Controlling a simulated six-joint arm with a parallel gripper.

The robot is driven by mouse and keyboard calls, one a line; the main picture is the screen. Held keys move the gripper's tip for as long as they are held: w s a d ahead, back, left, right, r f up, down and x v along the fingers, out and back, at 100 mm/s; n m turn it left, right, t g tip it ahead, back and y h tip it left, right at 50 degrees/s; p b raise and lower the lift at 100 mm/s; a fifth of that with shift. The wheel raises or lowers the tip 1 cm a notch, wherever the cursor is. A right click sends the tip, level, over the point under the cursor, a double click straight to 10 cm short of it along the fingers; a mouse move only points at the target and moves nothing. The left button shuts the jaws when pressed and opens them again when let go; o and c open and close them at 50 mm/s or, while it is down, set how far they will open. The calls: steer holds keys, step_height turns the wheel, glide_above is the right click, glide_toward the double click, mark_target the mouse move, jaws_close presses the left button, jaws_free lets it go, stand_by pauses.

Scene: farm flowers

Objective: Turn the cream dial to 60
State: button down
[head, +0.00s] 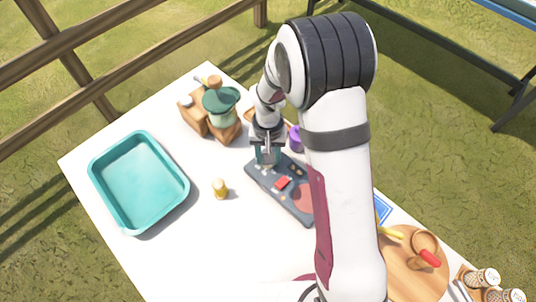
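A dark grey control panel (262,178) lies on the white table, partly hidden by my arm at its right end. It carries a red switch (283,183), a dull red round part (303,197) and a few small pale parts. My gripper (267,160) points down over the panel's far left end, its fingers at or just above the surface. A small pale patch shows between the fingers; it may be the cream dial, but I cannot tell for sure. The dial's marks and setting are too small to read. Whether the fingers touch anything is unclear.
A teal tray (181,189) stands at the left, with a small yellow-topped shaker (220,188) between it and the panel. A green-lidded grinder (222,105) stands behind. A purple item (296,138) is close to my gripper. A wooden board (405,285) lies at the right front.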

steer(key=shift+m, duration=0.5)
steer(key=shift+c, duration=2.2)
jaws_free()
steer(key=shift+r, duration=0.15)
step_height(320, 180, up, 16)
steer(key=shift+f, duration=0.2)
